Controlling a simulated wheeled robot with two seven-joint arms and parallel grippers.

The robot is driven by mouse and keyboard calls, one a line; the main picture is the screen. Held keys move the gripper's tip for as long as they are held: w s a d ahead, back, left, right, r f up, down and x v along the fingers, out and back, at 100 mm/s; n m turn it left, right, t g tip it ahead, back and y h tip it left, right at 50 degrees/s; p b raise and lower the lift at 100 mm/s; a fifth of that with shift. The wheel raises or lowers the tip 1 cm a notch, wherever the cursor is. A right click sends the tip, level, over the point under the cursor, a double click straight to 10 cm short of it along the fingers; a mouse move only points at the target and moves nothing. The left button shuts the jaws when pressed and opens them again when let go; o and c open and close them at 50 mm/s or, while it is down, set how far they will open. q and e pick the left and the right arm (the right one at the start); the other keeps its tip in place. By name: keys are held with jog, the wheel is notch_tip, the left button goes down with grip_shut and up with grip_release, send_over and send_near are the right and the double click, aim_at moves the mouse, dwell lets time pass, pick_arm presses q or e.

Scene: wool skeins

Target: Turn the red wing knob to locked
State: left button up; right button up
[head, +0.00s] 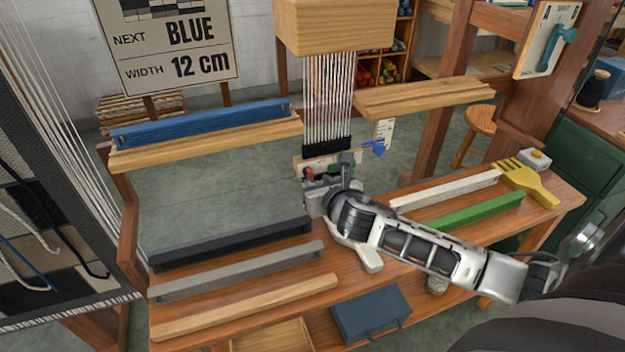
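The red wing knob (309,174) shows only as a small red patch on the pale block (299,164) below the black-bound bundle of white threads. My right gripper (322,178) is right at this block, close in front of the knob, and hides most of it. I cannot tell whether its fingers touch the knob or how far they are apart. The knob's angle and any lock marks are hidden. A blue wing knob (374,149) sits on a white plate (384,132) just to the right. My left gripper is not in view.
A teal handle (562,38) is on a board at the upper right. Blue, black, grey, white and green bars lie on wooden ledges around my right arm. A yellow comb (529,184) and a blue box (370,312) are nearby. A wooden beam (336,25) hangs above the threads.

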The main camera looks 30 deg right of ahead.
aim_at(312, 177)
jog(key=x, duration=0.4)
jog(key=shift+b, duration=0.3)
jog(key=shift+w+d+f, duration=0.1)
jog(key=shift+w+f, duration=0.1)
jog(key=shift+w, duration=0.25)
grip_shut()
